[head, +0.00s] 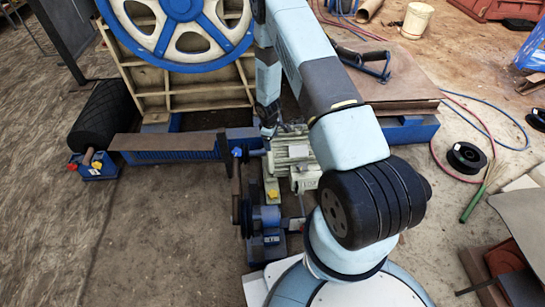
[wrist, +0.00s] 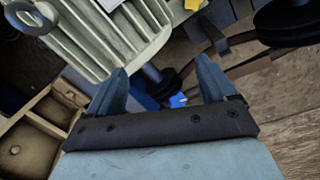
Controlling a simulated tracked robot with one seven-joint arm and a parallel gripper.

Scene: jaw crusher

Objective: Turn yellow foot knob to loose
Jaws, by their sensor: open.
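A small yellow part (head: 271,190), perhaps the yellow foot knob, sits beside the pale green motor (head: 290,153) in the head view. In the wrist view a yellow part (wrist: 193,4) shows at the top edge; I cannot tell if it is the same one. The ribbed motor also fills the upper left there. My gripper (wrist: 161,68) is open with nothing between its fingers. In the head view my gripper (head: 268,125) points down just behind the motor, apart from the yellow part. The knob's turn position is too small to read.
A large blue flywheel (head: 180,30) on a beige frame stands behind. A blue box (head: 95,165) with red and yellow knobs is at left. A blue-based shaft assembly (head: 265,225) stands in front. Hoses and a black reel (head: 466,157) lie at right. Floor at front left is clear.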

